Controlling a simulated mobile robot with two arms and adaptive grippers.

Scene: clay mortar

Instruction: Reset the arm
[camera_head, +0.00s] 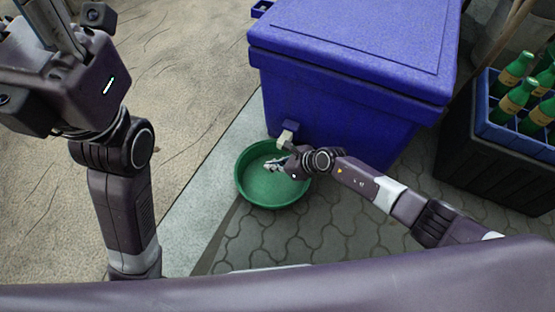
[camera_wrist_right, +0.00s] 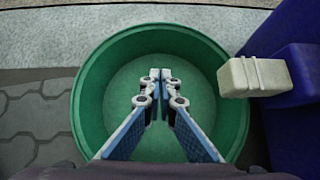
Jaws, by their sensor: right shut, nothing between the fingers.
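My right gripper (camera_head: 276,164) is shut and empty. It is over the round green basin (camera_head: 272,203), next to the blue box's lower front. In the right wrist view its two fingertips (camera_wrist_right: 160,75) meet over the basin (camera_wrist_right: 92,95), which looks empty. My left arm stands up at the left edge. Part of its gripper (camera_head: 53,22) shows at the top left, cut off by the frame, so its fingertips are hidden.
A big blue lidded box (camera_head: 345,100) stands behind the basin. A pale block-shaped tap (camera_head: 287,136) juts from it, close to my right gripper; it also shows in the wrist view (camera_wrist_right: 250,77). A bottle crate (camera_head: 484,112) sits on a dark box at right.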

